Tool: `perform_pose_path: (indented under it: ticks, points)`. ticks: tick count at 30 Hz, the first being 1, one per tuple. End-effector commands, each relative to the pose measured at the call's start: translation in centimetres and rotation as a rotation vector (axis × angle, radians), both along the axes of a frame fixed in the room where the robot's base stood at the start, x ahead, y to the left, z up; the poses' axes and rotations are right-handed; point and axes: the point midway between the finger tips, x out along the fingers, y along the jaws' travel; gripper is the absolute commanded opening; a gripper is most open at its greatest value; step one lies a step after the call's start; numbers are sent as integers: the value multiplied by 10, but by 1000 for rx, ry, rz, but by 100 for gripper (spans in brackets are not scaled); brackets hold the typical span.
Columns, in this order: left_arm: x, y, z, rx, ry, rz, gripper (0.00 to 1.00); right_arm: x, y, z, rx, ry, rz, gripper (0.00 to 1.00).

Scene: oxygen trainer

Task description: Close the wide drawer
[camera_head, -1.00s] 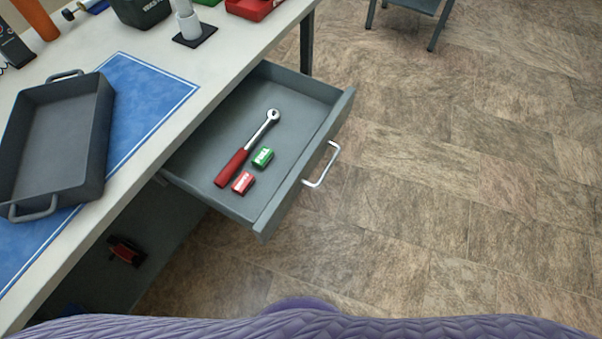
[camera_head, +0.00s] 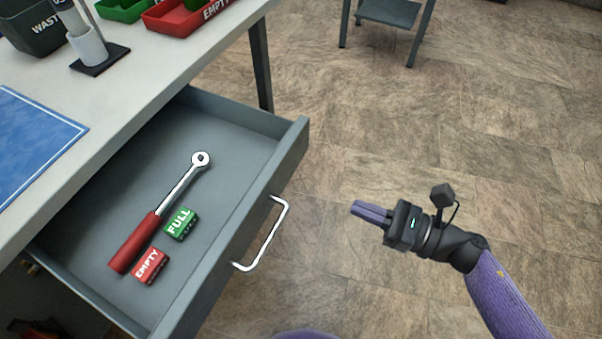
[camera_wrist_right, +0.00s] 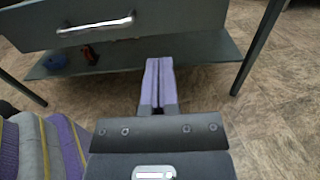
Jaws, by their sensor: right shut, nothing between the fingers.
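The wide grey drawer (camera_head: 232,218) stands pulled out from under the workbench. Its white bar handle (camera_head: 266,236) is on the front face, and the handle also shows in the right wrist view (camera_wrist_right: 95,25). Inside the drawer lie a red-handled ratchet wrench (camera_head: 160,212), a green FULL block (camera_head: 181,224) and a red EMPTY block (camera_head: 149,264). My right gripper (camera_head: 356,210) is shut and empty, to the right of the handle and apart from it. In the right wrist view its fingers (camera_wrist_right: 158,62) point toward the space below the drawer front. My left gripper is not in view.
The workbench top (camera_head: 150,90) holds a blue mat (camera_head: 35,135), a dark waste bin (camera_head: 32,28), red tray (camera_head: 185,15) and green tray (camera_head: 120,10). A lower shelf (camera_wrist_right: 200,55) sits below the drawer. A small grey stool (camera_head: 390,12) stands at the back. The floor on the right is clear.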

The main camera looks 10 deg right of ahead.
Motion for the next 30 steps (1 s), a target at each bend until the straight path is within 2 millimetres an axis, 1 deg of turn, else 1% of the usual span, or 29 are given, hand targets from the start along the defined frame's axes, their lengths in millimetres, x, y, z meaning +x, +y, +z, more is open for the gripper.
perform_pose_path:
  ticks: [6, 12, 15, 18, 21, 25, 30]
  points:
    - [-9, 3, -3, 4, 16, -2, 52, 28, 38, 0, 6, 0, -2, 0]
    - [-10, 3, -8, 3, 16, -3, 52, 53, 72, 1, 8, 2, -4, 0]
    - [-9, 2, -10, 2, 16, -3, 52, 63, 86, 0, 8, 4, -4, 0]
    - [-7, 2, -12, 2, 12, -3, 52, 69, 95, 0, 7, 5, -4, 0]
    - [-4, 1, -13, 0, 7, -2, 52, 73, 99, 0, 6, 5, -5, 0]
    - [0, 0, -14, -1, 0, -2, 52, 74, 101, 1, 7, 6, -5, 0]
    - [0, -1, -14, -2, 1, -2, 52, 73, 100, 1, 7, 6, -5, 0]
